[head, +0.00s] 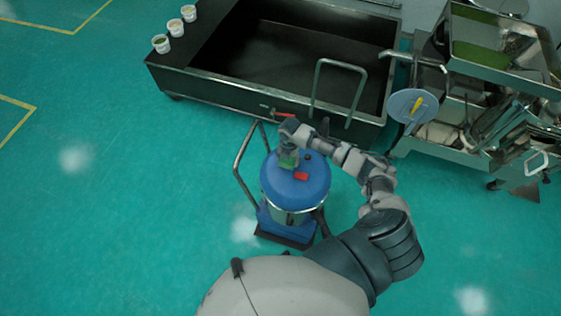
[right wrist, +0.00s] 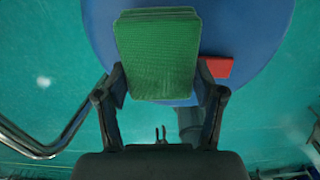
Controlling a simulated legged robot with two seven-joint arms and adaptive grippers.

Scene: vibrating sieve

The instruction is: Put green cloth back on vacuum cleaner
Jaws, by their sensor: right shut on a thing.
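The green cloth (right wrist: 158,58) is a thick, flat rectangular pad. In the right wrist view it sits between the fingers of my right gripper (right wrist: 160,85), which is shut on it. In the head view the cloth (head: 288,160) shows small over the blue lid of the vacuum cleaner (head: 295,185). The round blue lid also fills the upper part of the right wrist view (right wrist: 245,30). Whether the cloth touches the lid I cannot tell. My right gripper (head: 289,150) points down over the lid in the head view. My left gripper is not in view.
A red piece (head: 301,176) lies on the lid beside the cloth. The vacuum's metal handle (head: 240,155) rises at its left. A dark metal tank (head: 290,50) with white cups (head: 161,44) stands behind. A steel machine (head: 490,80) stands right. The floor at left is clear.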

